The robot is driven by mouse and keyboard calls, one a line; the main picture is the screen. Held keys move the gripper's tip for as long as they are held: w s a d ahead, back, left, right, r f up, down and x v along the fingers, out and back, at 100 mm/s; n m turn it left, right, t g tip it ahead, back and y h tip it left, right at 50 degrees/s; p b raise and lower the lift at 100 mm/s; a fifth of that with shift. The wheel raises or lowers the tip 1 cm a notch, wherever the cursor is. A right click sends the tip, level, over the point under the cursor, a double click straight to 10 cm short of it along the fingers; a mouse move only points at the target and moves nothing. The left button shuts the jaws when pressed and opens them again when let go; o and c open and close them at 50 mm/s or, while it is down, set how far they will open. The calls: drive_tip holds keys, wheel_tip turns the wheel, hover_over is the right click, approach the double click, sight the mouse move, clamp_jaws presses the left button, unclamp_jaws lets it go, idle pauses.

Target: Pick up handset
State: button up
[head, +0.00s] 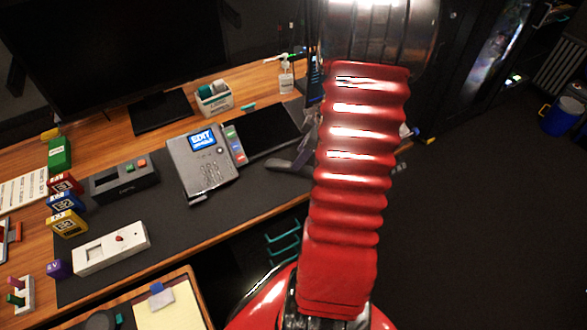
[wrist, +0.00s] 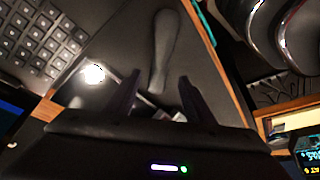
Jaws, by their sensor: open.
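A dark grey, elongated handset (wrist: 163,45) lies on the dark surface in the wrist view, its long axis running roughly up and down the picture. My gripper (wrist: 158,92) is open, with its two dark fingers on either side of the handset's lower end; I cannot tell whether they touch it. In the head view, a dark grey shape that looks like the handset (head: 287,166) lies near the front edge of the desk, partly hidden behind my red arm. The grey desk phone (head: 203,168) with a lit blue screen stands to its left.
A black panel (head: 268,130) lies behind the handset. A dark control box (head: 124,181), a white box with a red knob (head: 111,247) and coloured blocks stand at the left. A sanitizer bottle (head: 286,77) and a monitor stand at the back. Keys (wrist: 40,38) show at upper left in the wrist view.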

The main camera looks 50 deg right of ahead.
drive_tip(key=shift+x, duration=2.6)
drive_tip(key=shift+s+d, duration=0.1)
drive_tip(key=shift+f, duration=0.3)
clamp_jaws()
